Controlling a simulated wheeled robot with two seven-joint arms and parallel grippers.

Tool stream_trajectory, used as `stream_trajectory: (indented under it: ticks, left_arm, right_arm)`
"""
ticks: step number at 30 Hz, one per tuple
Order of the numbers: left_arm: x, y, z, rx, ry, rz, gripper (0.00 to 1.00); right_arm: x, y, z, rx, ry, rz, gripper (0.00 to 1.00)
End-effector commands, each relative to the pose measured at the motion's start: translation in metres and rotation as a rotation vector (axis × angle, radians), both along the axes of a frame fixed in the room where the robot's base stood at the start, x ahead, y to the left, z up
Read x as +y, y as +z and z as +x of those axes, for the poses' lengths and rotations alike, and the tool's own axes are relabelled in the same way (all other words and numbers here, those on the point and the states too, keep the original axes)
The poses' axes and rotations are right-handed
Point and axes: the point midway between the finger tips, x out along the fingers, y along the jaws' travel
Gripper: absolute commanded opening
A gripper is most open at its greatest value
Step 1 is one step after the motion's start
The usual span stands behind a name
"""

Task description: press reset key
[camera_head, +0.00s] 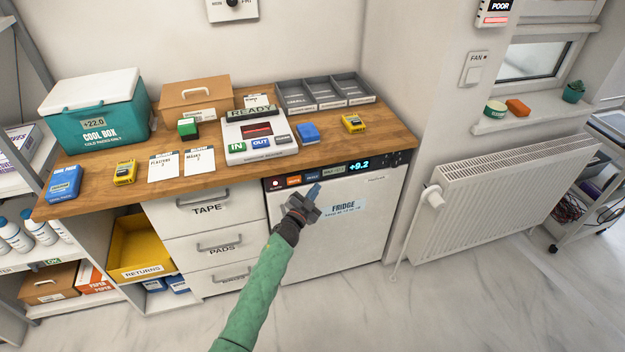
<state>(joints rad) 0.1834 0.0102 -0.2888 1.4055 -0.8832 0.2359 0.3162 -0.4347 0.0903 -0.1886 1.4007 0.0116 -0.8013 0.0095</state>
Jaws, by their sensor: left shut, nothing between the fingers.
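The fridge (375,215) stands under the right part of the counter. Along its top edge runs a dark control strip (392,163) with a +9.2 display (359,165), an orange key (293,181), a blue key (312,178) and a pale key beside it. The key lettering is too small to read surely, so I cannot tell which is reset. My left gripper (315,189) is shut and empty, in front of the fridge, its tips just below the blue key in the picture. Contact cannot be judged. My right gripper is out of view.
The wooden counter (225,180) above holds a cool box (100,125), a READY device (258,152) with IN and OUT keys, a grey organiser (325,104) and small boxes. Drawers (216,246) stand left of the fridge, a radiator (500,195) right. The floor in front is clear.

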Motion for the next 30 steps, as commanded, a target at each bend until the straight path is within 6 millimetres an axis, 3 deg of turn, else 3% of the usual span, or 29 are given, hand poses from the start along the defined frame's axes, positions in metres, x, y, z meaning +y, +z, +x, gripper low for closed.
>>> stream_trajectory:
  ticks: [9,14,30]
  left_arm:
    - [0.005,0.0,0.017,0.0,0.0,0.0,0.0]
    - [0.006,0.0,0.018,0.0,0.0,0.0,0.0]
    - [0.006,0.0,0.018,0.0,0.0,0.0,0.0]
  right_arm:
    - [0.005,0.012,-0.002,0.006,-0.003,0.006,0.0]
    - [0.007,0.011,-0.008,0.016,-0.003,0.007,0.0]
    - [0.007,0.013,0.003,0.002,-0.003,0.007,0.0]
